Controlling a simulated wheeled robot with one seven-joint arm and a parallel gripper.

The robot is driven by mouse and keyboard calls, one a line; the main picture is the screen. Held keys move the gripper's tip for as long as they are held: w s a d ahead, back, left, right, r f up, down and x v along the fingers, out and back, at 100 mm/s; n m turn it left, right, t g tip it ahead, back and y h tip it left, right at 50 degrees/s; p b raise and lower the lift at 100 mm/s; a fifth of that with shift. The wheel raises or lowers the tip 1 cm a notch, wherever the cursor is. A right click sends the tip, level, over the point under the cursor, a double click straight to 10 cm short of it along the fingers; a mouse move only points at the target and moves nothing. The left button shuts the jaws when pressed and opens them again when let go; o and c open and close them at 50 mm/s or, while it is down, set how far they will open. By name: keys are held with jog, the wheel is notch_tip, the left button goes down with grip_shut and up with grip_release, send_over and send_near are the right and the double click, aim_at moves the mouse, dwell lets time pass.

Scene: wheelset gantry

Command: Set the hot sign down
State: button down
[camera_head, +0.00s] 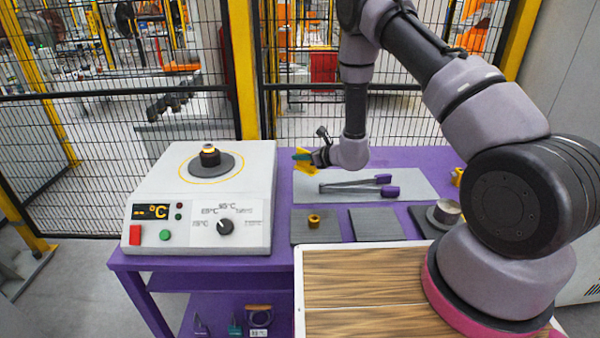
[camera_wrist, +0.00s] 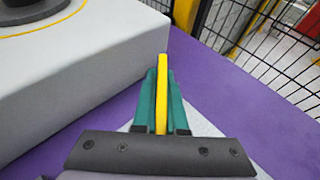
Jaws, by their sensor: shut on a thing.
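The hot sign is a yellow plate (camera_head: 303,169) gripped at the back of the purple table, just right of the heater. In the wrist view the sign (camera_wrist: 161,90) shows edge-on as a thin yellow strip between two green fingers. My gripper (camera_head: 300,156) is shut on it, and the fingers also show in the wrist view (camera_wrist: 162,100). The sign is over the table near the left end of the grey mat (camera_head: 410,186). I cannot tell whether it touches the surface. Its face is mostly hidden.
A brass ring (camera_head: 314,221) sits on a dark pad; the middle pad (camera_head: 376,225) is empty. A mesh fence (camera_head: 330,120) stands behind.

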aim_at(300, 169)
jog(key=shift+f, duration=2.6)
jog(key=c, duration=1)
grip_release()
jog(key=shift+f, duration=0.1)
